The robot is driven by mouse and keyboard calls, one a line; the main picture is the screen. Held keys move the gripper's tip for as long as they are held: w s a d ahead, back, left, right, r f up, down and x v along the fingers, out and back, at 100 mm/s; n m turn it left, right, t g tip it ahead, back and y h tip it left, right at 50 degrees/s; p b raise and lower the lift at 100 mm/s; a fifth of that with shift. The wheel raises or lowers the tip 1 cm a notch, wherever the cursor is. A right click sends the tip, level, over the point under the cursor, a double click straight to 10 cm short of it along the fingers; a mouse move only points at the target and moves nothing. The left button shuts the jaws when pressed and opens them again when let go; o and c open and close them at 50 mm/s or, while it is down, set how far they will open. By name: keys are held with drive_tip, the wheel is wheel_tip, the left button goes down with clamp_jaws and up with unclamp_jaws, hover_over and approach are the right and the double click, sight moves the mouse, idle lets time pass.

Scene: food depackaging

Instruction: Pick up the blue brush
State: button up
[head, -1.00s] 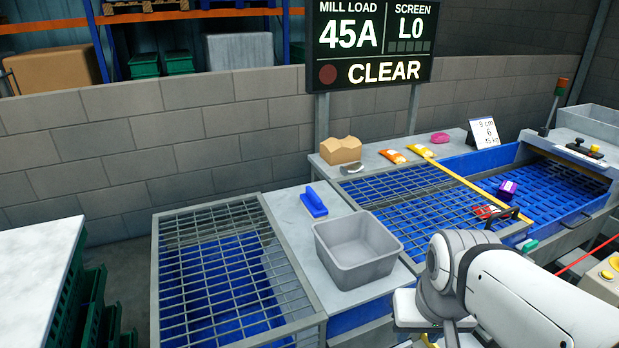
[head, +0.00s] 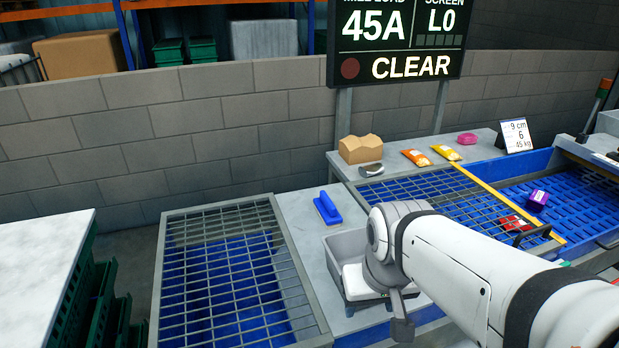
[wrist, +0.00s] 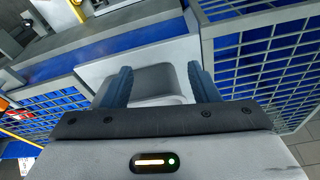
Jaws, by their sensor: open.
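The blue brush (head: 327,207) lies on the pale grey ledge (head: 300,215) between the two grids in the head view, just behind the grey tub (head: 342,246). I cannot make it out in the wrist view. My gripper is open with nothing held; its two blue-grey fingers (wrist: 160,82) show in the wrist view, with the grey tub seen between and beyond them. In the head view my arm reaches over the tub and covers much of it. My gripper is nearer the camera than the brush and to its right, apart from it.
A left grid (head: 225,270) over blue slats borders the ledge. Behind the right grid (head: 420,197) are a cardboard piece (head: 361,150), a grey scoop-like item (head: 371,170) and orange packets (head: 415,158). A red packet (head: 514,224) and purple box (head: 537,200) lie further right.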

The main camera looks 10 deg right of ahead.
drive_tip(key=shift+o, duration=1.1)
drive_tip(key=r+p, duration=0.2)
drive_tip(key=r, duration=0.1)
drive_tip(key=w+a+r+p, duration=0.1)
drive_tip(key=r+p, duration=0.1)
drive_tip(key=shift+a+r, duration=0.1)
drive_tip(key=shift+r, duration=0.15)
drive_tip(key=w+r+p, duration=0.4)
drive_tip(key=n+t+y, duration=0.1)
drive_tip(key=n+t, duration=0.1)
hover_over(328, 200)
drive_tip(key=s, duration=0.2)
wheel_tip(328, 200, down, 7)
drive_tip(key=shift+w+f+b, duration=0.1)
drive_tip(key=shift+f+b, duration=0.05)
drive_tip(key=shift+b, duration=0.15)
drive_tip(key=shift+s+d+p+x, duration=0.1)
drive_tip(key=shift+p+x, duration=0.3)
drive_tip(key=shift+x, duration=0.9)
drive_tip(key=shift+s+d+p+x, duration=0.1)
drive_tip(key=shift+p+x, duration=0.3)
drive_tip(key=shift+x, duration=0.9)
drive_tip(key=shift+s+d+p+x, duration=0.15)
drive_tip(key=shift+p+x, duration=0.25)
drive_tip(key=shift+x, duration=0.95)
drive_tip(key=shift+f, duration=0.15)
drive_tip(key=shift+c, duration=0.4)
